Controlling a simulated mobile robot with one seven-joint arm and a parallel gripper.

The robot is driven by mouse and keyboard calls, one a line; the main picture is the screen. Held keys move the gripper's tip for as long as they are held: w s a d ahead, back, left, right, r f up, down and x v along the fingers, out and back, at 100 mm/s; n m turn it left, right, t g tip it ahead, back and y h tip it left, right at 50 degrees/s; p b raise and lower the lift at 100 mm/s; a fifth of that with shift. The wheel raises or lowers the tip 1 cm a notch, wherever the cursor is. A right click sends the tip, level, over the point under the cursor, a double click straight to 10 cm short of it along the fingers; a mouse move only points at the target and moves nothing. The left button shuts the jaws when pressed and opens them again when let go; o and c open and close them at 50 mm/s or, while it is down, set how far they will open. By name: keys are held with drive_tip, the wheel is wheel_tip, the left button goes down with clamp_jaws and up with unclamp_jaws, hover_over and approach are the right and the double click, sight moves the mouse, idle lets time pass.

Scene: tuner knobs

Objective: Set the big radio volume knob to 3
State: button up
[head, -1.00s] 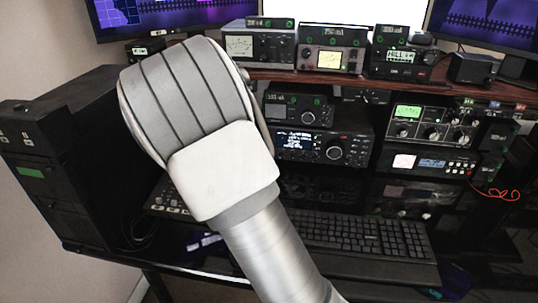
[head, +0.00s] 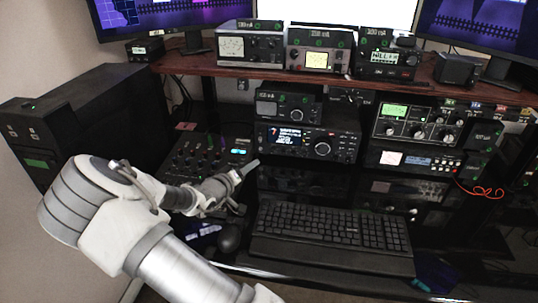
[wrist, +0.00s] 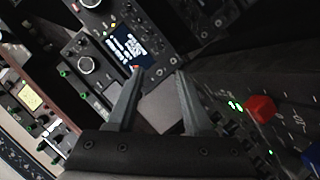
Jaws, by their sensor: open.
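The big radio (head: 265,135) stands under the shelf, with a lit blue screen and a large round knob (head: 322,149) to the right of the screen. Its screen also shows in the wrist view (wrist: 127,45), where small round knobs (wrist: 160,72) sit at the panel's lower corner. I cannot read which knob is the volume or its setting. My gripper (head: 252,166) is in front of the radio's lower left. In the wrist view my gripper (wrist: 158,75) is open and empty, and its fingertips appear around the small knobs; contact cannot be told.
A smaller radio (head: 288,107) sits on top of the big one. A mixer (head: 190,150) with a red knob (wrist: 262,108) lies close to the left of my gripper. A keyboard (head: 330,228) is in front. The shelf (head: 235,72) overhangs the radios.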

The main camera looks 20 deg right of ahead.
sight(272, 152)
drive_tip(key=b+x, duration=0.3)
drive_tip(key=x, duration=1.2)
drive_tip(key=shift+w+d+f, duration=0.1)
drive_tip(key=shift+d, duration=0.05)
clamp_jaws()
